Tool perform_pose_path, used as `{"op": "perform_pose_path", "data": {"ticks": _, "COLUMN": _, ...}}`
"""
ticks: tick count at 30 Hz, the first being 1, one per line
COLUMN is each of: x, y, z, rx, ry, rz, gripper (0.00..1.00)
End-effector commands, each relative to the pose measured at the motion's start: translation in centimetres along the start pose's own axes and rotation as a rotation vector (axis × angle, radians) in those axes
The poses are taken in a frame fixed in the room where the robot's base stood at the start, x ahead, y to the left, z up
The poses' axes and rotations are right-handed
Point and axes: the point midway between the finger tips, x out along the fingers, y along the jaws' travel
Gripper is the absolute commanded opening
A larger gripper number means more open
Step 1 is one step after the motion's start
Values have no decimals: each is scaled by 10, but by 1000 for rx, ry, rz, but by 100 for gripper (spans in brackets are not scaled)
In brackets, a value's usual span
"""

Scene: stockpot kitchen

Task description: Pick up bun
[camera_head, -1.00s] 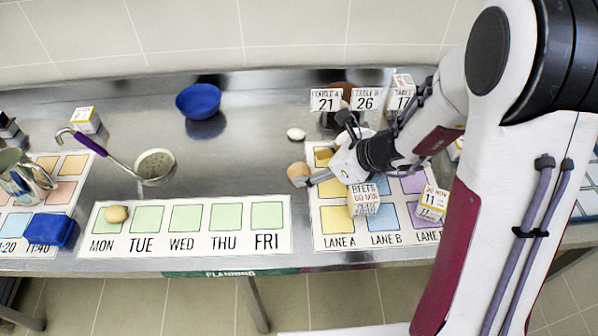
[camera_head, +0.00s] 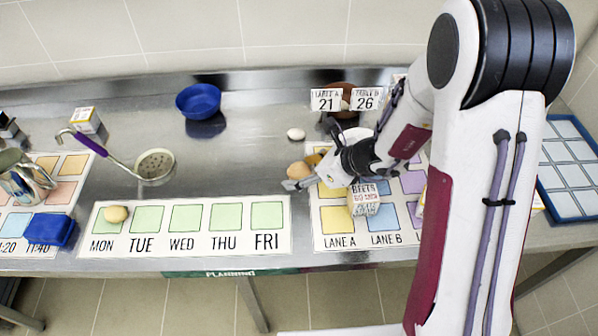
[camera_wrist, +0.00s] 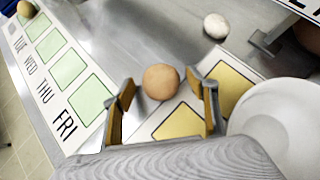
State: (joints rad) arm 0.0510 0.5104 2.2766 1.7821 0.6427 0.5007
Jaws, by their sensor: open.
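A round tan bun (camera_wrist: 161,82) lies at the edge of the lane board, between and just beyond my gripper's open fingers in the wrist view. My gripper (camera_wrist: 162,108) is open and empty, with one finger to each side of the bun. In the head view the bun (camera_head: 298,170) sits just above my gripper (camera_head: 302,184), close to its fingertips. I cannot tell whether a finger touches it. Another similar bun (camera_head: 116,214) lies on the MON square of the weekday strip.
A white egg-like item (camera_head: 296,134) lies behind the bun. The weekday strip (camera_head: 180,245) is to the left. A BEETS box (camera_head: 366,198) stands beside my gripper on the lane board (camera_head: 322,243). A blue bowl (camera_head: 198,100) and a ladle (camera_head: 155,166) stand farther left, with bare steel between.

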Motion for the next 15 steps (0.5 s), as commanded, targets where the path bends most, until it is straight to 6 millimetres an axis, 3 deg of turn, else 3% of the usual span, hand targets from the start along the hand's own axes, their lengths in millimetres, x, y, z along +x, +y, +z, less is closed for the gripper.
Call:
{"op": "perform_pose_path", "data": {"ticks": 7, "x": 0, "y": 0, "z": 0, "rx": 0, "ry": 0, "rz": 0, "gripper": 58}}
{"op": "perform_pose_path", "data": {"ticks": 12, "x": 0, "y": 0, "z": 0, "rx": 0, "ry": 0, "rz": 0, "gripper": 19}}
{"op": "perform_pose_path", "data": {"ticks": 15, "x": 0, "y": 0, "z": 0, "rx": 0, "ry": 0, "rz": 0, "gripper": 19}}
